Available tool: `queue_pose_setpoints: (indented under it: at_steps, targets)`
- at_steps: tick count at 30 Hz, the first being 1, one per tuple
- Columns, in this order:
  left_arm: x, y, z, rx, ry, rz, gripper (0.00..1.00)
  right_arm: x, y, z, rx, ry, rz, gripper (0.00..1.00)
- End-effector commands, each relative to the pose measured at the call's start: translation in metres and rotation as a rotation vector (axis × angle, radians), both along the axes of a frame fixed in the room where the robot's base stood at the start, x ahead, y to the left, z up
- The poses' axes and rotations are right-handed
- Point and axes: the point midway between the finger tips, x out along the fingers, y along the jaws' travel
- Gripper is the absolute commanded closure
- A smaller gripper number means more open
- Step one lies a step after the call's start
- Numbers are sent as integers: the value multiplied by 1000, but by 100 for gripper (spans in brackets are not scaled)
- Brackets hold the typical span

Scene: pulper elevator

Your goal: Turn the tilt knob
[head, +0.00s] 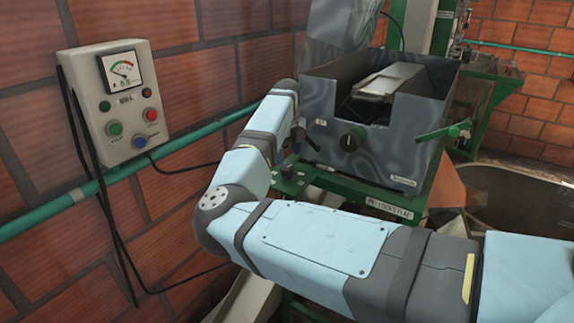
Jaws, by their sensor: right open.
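My right arm comes in from the lower right, bends at the left and reaches up to the box's left front corner. My right gripper (302,139) is small and dark there, left of the knob and apart from it. It is open, and nothing shows between its fingers. My left gripper is out of view.
A green lever (448,132) sticks out at the box's right front. A control panel (119,104) with buttons and a gauge hangs on the brick wall at left. A green pipe (190,138) runs along that wall. A large round bin (515,205) stands at right.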

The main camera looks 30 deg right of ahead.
Motion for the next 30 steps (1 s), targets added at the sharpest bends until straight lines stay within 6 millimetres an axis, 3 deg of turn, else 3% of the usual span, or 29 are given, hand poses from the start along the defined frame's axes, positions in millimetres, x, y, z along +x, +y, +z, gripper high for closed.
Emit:
queue_pose_setpoints:
  at_steps: [3, 9, 20, 27, 30]
  targets:
    - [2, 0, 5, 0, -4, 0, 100, 0, 1, -22, 2, 1, 1, 31]
    - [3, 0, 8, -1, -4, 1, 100, 0, 0, -44, 0, 0, 0, 31]
    - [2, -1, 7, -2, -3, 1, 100, 0, 0, -51, 0, -1, 0, 31]
    - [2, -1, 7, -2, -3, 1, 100, 0, 0, -50, 0, -1, 0, 80]
    - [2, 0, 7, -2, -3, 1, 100, 0, 0, -50, 0, -1, 1, 80]
